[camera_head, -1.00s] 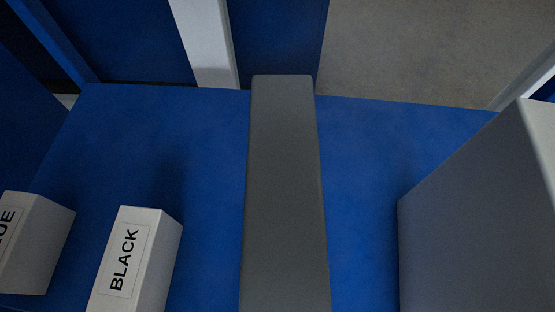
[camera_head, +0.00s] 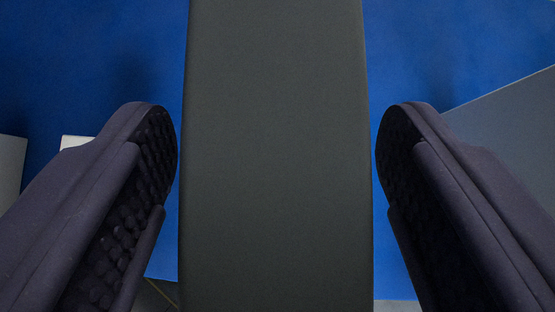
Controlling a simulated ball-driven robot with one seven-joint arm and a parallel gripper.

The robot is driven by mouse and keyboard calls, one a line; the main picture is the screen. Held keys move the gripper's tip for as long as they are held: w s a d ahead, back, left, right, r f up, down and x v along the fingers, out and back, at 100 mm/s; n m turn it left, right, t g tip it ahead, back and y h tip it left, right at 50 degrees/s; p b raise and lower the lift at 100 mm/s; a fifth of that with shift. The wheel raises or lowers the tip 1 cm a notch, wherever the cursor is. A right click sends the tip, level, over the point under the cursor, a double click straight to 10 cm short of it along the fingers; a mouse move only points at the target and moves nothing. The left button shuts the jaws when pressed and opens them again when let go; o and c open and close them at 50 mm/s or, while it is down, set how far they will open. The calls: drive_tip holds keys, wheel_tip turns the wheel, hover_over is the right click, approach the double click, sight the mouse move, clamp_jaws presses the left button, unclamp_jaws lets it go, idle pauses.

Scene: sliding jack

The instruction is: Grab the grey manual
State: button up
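The grey manual (camera_head: 276,150) is a long, plain dark grey block that fills the middle of the view from top to bottom. My gripper (camera_head: 277,135) is open, with one dark, ridged finger on each side of the manual. A narrow strip of blue shows between each fingertip and the manual, so the fingers appear not to touch it. The manual's far end is out of the frame.
The blue surface (camera_head: 90,60) lies around and beyond the manual. A large grey box (camera_head: 515,125) is at the right, partly behind the right finger. At the left, the edges of white boxes (camera_head: 10,170) show, mostly hidden by the left finger.

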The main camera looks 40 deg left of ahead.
clamp_jaws()
drive_tip(key=shift+r, duration=0.15)
